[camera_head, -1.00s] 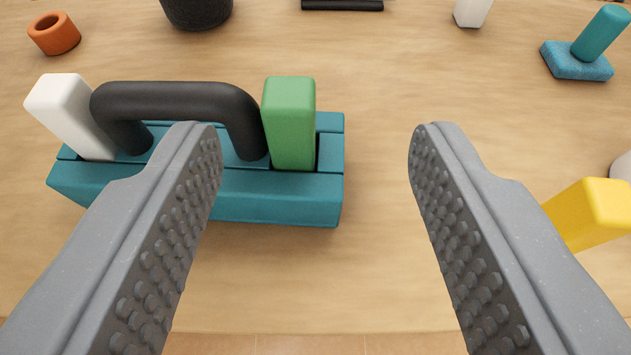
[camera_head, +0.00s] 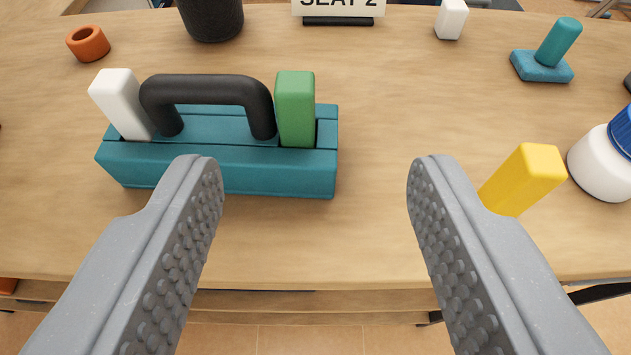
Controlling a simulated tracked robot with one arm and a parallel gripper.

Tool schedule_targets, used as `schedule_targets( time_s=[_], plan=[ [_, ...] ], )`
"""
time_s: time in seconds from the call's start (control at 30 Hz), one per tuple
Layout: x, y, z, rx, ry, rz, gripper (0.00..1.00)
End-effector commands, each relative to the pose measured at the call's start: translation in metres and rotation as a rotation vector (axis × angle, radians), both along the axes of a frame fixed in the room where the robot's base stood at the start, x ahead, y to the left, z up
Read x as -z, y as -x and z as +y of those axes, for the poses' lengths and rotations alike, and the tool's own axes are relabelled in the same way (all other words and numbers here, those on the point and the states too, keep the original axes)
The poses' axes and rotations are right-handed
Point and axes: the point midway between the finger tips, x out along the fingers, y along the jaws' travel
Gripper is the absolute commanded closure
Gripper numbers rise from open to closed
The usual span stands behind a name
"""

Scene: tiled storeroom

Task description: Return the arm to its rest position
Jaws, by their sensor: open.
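My gripper (camera_head: 315,165) is open and empty, its two grey studded fingers wide apart above the front part of the wooden table (camera_head: 400,110). A teal block holder (camera_head: 230,175) with a black arched handle (camera_head: 207,88) is beyond and left of the fingers. A white block (camera_head: 120,103) and a green block (camera_head: 295,108) stand in the holder, at its left and right. The left finger overlaps the holder's front in the picture; nothing is between the fingers.
A yellow block (camera_head: 524,180) is beyond the right finger, near a white bottle with a blue cap (camera_head: 604,160). Farther back are an orange ring (camera_head: 88,43), a dark cup (camera_head: 211,14), a sign (camera_head: 338,6), a white block (camera_head: 451,19) and a teal stamp-like piece (camera_head: 541,66). The table's middle is clear.

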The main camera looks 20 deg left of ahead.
Motion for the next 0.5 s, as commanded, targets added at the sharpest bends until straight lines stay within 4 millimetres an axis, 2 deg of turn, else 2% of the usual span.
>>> schedule_targets(
  time_s=[0.13,0.23,0.37,0.5],
  plan=[
    [-0.006,-0.001,-0.002,0.004,-0.001,-0.004,0.51],
    [-0.032,-0.002,-0.012,0.020,-0.005,-0.018,0.51],
    [-0.091,0.001,-0.038,0.060,-0.008,-0.042,0.51],
    [-0.168,0.016,-0.073,0.110,-0.012,-0.070,0.51]
  ],
)
